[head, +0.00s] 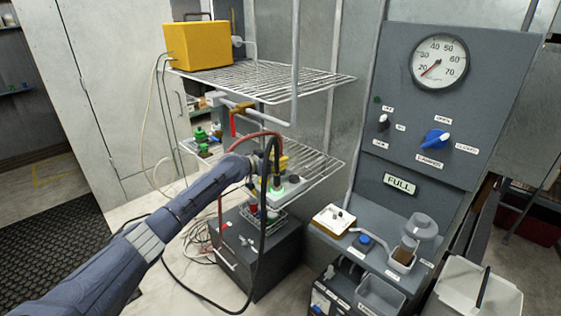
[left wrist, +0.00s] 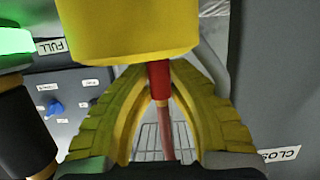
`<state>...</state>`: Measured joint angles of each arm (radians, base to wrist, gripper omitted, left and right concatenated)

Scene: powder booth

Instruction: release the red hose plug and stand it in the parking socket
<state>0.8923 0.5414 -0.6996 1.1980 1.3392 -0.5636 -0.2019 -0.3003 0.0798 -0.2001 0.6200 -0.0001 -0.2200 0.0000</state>
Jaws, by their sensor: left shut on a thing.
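My left gripper (head: 281,162) reaches in from the left, at the shelf rack. In the left wrist view its yellow fingers (left wrist: 160,70) are closed around a narrow red part of the red hose plug (left wrist: 159,82). A wide yellow body sits directly against this red part and hides the fingertips. A reddish hose (left wrist: 166,130) runs from it between the fingers. In the head view the red hose (head: 262,134) arcs over the gripper. I cannot tell which fitting is the parking socket, nor whether the plug is seated. My right gripper is not in view.
A black plug with a green glow (head: 278,186) stands close beside the gripper; its black hose hangs down in front. Wire shelves (head: 325,165) surround this spot. A grey cabinet (head: 262,255) stands below. The gauge panel (head: 430,100) is to the right.

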